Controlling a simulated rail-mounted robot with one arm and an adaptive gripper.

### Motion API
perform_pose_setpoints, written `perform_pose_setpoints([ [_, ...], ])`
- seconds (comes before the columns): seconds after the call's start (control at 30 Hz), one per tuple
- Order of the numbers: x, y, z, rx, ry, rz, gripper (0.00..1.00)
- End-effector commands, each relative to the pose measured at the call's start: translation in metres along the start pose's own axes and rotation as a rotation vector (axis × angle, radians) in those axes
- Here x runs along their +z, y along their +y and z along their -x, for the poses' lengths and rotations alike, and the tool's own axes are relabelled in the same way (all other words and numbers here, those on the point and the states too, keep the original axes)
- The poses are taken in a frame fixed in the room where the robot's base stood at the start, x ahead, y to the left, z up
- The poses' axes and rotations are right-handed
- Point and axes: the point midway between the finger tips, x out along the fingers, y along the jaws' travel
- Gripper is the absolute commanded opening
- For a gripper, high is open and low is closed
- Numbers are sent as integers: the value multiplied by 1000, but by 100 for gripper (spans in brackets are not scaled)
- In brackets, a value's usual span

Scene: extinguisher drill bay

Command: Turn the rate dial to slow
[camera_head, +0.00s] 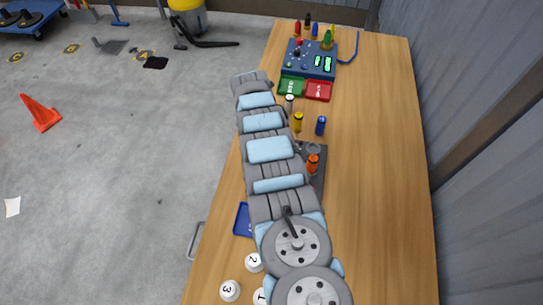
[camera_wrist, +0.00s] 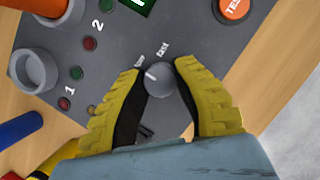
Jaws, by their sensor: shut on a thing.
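In the wrist view, a round grey rate dial (camera_wrist: 159,79) sits on a dark panel (camera_wrist: 195,40). The words "slow" and "fast" are printed beyond it. A short white mark shows on the dial's upper left, on the side of the "slow" label. My gripper (camera_wrist: 158,82) has its two yellow-padded fingers on either side of the dial, closed on it. In the head view the same panel (camera_head: 320,180) is mostly covered by my arm, and the dial and gripper are hidden.
An orange TEST button (camera_wrist: 233,9), small red and green lamps, and a grey round socket (camera_wrist: 34,71) are on the panel. A blue control box (camera_head: 310,60) with green and red trays stands farther back. The table's right side is clear.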

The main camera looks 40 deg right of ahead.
Motion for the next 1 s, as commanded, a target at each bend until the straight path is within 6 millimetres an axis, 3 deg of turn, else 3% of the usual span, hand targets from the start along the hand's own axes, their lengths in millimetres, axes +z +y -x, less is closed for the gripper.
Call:
perform_pose_setpoints([
  [0.63, 0, 0, -2, 3, -2, 8, 0],
  [0.67, 0, 0, -2, 3, -2, 8, 36],
  [0.73, 0, 0, -2, 3, -2, 8, 57],
  [1.0, 0, 0, 0, 4, 0, 8, 58],
])
